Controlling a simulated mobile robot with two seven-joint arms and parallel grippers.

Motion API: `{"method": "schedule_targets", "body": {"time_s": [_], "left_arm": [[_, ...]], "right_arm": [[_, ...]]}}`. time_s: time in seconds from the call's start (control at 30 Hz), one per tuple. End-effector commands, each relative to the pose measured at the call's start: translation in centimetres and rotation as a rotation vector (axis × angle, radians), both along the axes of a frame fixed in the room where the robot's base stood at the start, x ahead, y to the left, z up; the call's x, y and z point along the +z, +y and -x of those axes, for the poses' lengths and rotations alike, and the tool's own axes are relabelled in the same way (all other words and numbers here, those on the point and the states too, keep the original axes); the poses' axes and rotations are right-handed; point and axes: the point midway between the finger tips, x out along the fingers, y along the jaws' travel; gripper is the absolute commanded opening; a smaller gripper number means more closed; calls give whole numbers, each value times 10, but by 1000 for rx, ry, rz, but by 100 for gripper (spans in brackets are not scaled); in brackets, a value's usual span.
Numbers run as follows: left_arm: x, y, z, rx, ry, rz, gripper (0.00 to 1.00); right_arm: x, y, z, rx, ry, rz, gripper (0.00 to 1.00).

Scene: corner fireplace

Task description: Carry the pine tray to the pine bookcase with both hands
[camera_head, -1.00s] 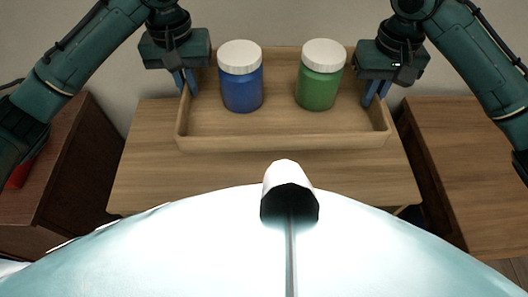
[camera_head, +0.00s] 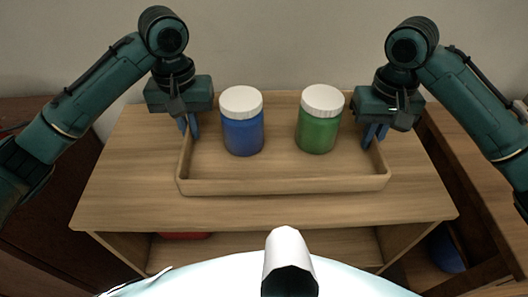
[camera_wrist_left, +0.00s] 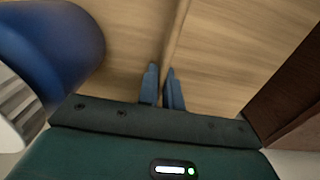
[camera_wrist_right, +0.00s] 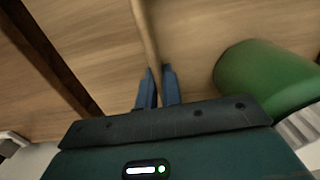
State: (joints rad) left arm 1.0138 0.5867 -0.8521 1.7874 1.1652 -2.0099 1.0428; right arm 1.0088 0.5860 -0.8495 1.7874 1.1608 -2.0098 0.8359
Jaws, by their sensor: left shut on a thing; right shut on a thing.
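The pine tray (camera_head: 283,186) is a shallow light wood tray, level in the head view. It holds a blue jar (camera_head: 242,130) and a green jar (camera_head: 319,130), both upright with white lids. My left gripper (camera_head: 188,128) is shut on the tray's left wall, which shows between the fingers in the left wrist view (camera_wrist_left: 177,40). My right gripper (camera_head: 374,137) is shut on the right wall, also seen in the right wrist view (camera_wrist_right: 147,35). Below is an open-fronted light wood unit (camera_head: 270,213), apparently the bookcase. I cannot tell whether the tray touches its top.
A bare strip of the unit's top lies in front of the tray. A red thing (camera_head: 185,236) sits in its lower compartment. A dark cabinet (camera_head: 45,225) stands left. Another wooden unit (camera_head: 465,170) stands right, with a blue round thing (camera_head: 446,252) low down. A wall is behind.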

Motion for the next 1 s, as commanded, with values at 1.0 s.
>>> {"method": "schedule_targets", "body": {"time_s": [1.0], "left_arm": [[-42, 2, 0, 3, -1, -3, 0]], "right_arm": [[-42, -1, 0, -3, -1, 3, 0]]}}
